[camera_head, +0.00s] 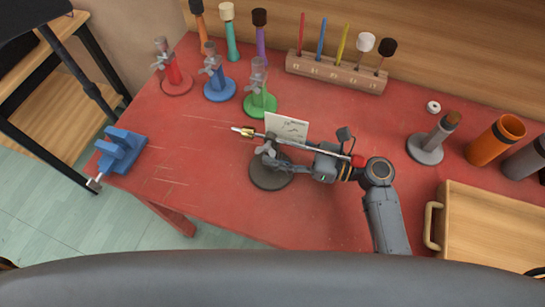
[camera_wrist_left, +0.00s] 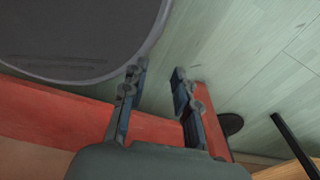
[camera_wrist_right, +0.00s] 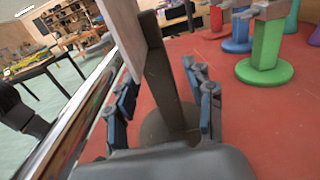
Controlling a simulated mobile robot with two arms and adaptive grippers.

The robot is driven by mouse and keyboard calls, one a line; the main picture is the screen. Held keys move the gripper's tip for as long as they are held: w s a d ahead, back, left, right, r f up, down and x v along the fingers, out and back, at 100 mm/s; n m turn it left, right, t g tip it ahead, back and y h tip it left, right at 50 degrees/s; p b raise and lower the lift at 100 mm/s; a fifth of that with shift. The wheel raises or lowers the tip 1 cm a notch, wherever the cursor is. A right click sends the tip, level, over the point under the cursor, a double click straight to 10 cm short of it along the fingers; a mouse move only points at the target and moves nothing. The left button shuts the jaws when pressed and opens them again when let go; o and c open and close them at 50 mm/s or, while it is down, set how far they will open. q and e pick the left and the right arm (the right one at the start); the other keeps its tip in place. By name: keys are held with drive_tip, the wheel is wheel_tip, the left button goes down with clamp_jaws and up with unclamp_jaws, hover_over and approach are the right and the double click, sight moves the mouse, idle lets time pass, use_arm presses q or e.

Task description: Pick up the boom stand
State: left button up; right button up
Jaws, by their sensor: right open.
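The boom stand stands upright on the red table, with a dark round base (camera_head: 268,178) and a thin silver boom (camera_head: 305,147) that has a brass tip at the left and a red end at the right. Its dark post shows in the right wrist view (camera_wrist_right: 163,85). My right gripper (camera_head: 276,163) is at the post, its fingers apart on either side of it; contact cannot be told. My left gripper (camera_wrist_left: 158,90) is open and empty above the floor, beside a red edge; it is not seen in the head view.
A white card (camera_head: 287,126) is by the boom. Red (camera_head: 175,83), blue (camera_head: 219,87) and green (camera_head: 260,103) stands are behind. A blue vise (camera_head: 120,150) is at the left edge. A wooden tray (camera_head: 490,225) and an orange cup (camera_head: 493,142) are at the right.

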drive_tip(key=shift+x, duration=0.8)
drive_tip(key=shift+f, duration=0.1)
clamp_jaws()
